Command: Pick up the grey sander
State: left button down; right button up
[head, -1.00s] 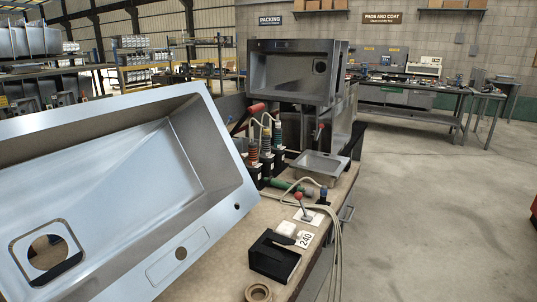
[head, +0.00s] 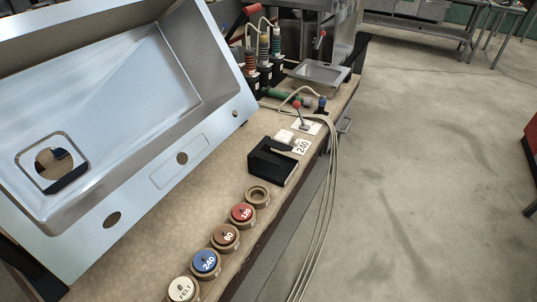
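I cannot make out a grey sander for certain in the head view. Upright tools with coiled leads (head: 264,48) stand in black holders at the back of the bench, partly cut off and small. Neither of my grippers is in view.
A large steel sink (head: 120,110) stands tilted on the left. Round pads marked 120 (head: 242,212), 60 (head: 225,237), 240 (head: 205,262) and FELT (head: 181,290) line the bench front, with an empty ring (head: 258,195). A hose (head: 327,200) hangs over the right edge; the floor (head: 430,170) is clear.

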aim_at(263, 65)
jog(key=i+l+u, duration=0.15)
jog(key=l, duration=0.3)
jog(key=i+l+u, duration=0.15)
jog(key=l, duration=0.35)
jog(key=i+l+u, duration=0.15)
jog(key=l, duration=0.35)
jog(key=i+l+u, duration=0.15)
jog(key=l, duration=0.35)
jog(key=i+l+u, duration=0.15)
jog(key=l, duration=0.4)
jog(key=i+l+u, duration=0.1)
jog(key=l, duration=0.45)
